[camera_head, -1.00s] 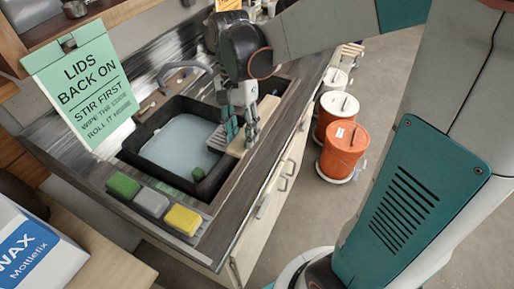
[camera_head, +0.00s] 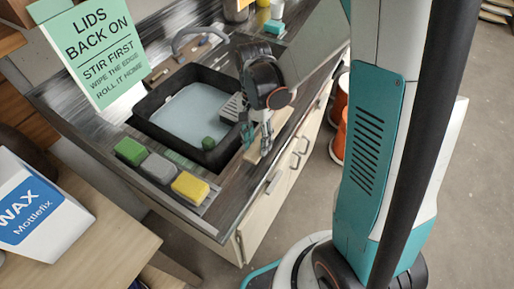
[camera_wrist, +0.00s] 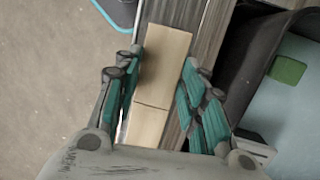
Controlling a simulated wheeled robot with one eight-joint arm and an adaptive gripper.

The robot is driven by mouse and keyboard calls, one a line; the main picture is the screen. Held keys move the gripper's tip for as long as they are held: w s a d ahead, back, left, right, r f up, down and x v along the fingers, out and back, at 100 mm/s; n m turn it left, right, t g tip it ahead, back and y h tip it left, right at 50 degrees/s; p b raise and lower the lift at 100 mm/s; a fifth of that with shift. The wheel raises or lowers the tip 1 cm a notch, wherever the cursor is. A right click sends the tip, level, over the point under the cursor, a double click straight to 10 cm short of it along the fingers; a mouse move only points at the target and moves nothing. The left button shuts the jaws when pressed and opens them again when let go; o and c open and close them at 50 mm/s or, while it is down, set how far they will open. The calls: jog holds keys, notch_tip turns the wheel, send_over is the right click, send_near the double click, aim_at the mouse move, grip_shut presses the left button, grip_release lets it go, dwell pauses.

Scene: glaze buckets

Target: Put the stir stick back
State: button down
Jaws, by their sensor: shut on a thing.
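The stir stick is a flat, pale wooden piece with a thin line across it, seen in the wrist view (camera_wrist: 165,65) between my fingers. In the head view its light wood (camera_head: 254,155) shows just under the fingers. My gripper (camera_head: 257,140) is shut on the stick, over the strip of counter right of the sink; it also shows in the wrist view (camera_wrist: 160,75), a finger on each side of the wood. I cannot tell whether the stick touches the counter. An orange bucket (camera_head: 339,128) on the floor is mostly hidden behind my arm.
The black-rimmed sink (camera_head: 160,133) holds a green block (camera_head: 208,143). Green (camera_head: 131,151), grey (camera_head: 158,167) and yellow (camera_head: 190,186) sponges line the counter's near end. A sign (camera_head: 92,50) stands at left, a wax box (camera_head: 38,215) below it. The floor at right is open.

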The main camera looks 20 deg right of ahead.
aim_at(257, 144)
notch_tip(257, 144, down, 3)
jog(key=shift+f+b, duration=0.2)
jog(key=shift+b, duration=0.2)
jog(key=shift+f+b, duration=0.35)
jog(key=shift+b, duration=0.05)
jog(key=shift+f, duration=0.2)
jog(key=c, duration=1)
grip_release()
jog(key=shift+r, duration=0.15)
